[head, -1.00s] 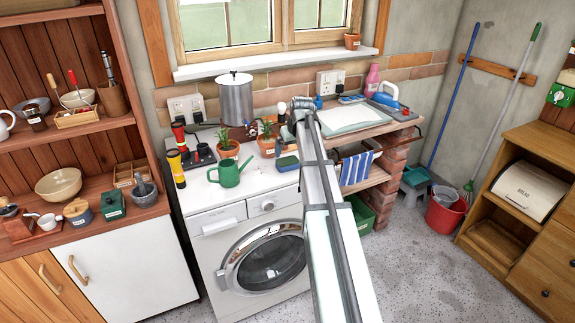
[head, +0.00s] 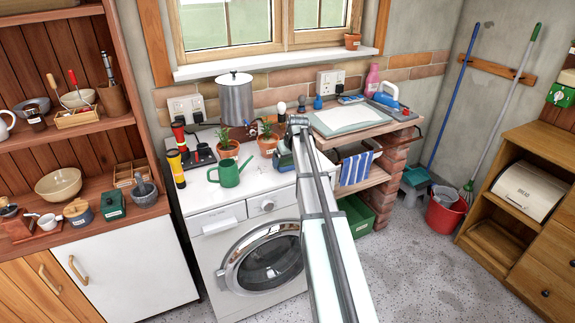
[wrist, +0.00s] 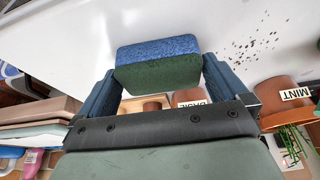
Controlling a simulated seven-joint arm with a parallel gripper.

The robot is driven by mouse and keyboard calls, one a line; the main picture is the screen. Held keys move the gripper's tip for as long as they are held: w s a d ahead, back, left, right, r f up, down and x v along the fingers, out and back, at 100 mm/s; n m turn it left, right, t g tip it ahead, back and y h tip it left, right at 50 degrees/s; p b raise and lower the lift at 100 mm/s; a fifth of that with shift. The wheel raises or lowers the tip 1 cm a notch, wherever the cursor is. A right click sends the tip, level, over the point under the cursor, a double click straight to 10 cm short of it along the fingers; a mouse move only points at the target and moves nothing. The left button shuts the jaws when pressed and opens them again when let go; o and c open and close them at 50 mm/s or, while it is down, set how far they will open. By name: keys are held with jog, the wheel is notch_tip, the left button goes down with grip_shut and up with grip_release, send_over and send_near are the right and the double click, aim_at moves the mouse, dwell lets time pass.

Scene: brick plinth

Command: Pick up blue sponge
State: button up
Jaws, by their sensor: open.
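The sponge (wrist: 158,62) is a block with a blue speckled face and a dark green side. It rests on the white worktop above the washing machine. In the head view the sponge (head: 285,161) is partly covered by my gripper (head: 288,146). In the wrist view my gripper (wrist: 160,72) is open, with one dark blue finger at each end of the sponge. The sponge sits between the fingertips with little room at either end. I cannot tell whether a finger touches it.
Potted herbs labelled BASIL (head: 268,144) and MINT (head: 228,149) stand close by, with spilled dark crumbs (wrist: 258,47) near them. A green watering can (head: 229,174) is to the left.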

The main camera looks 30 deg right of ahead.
aim_at(288, 161)
jog(key=shift+c, duration=0.4)
jog(key=c, duration=0.6)
notch_tip(288, 161, up, 10)
dwell(0.5)
jog(key=o, duration=0.4)
jog(key=shift+s, duration=0.1)
jog(key=c, duration=0.3)
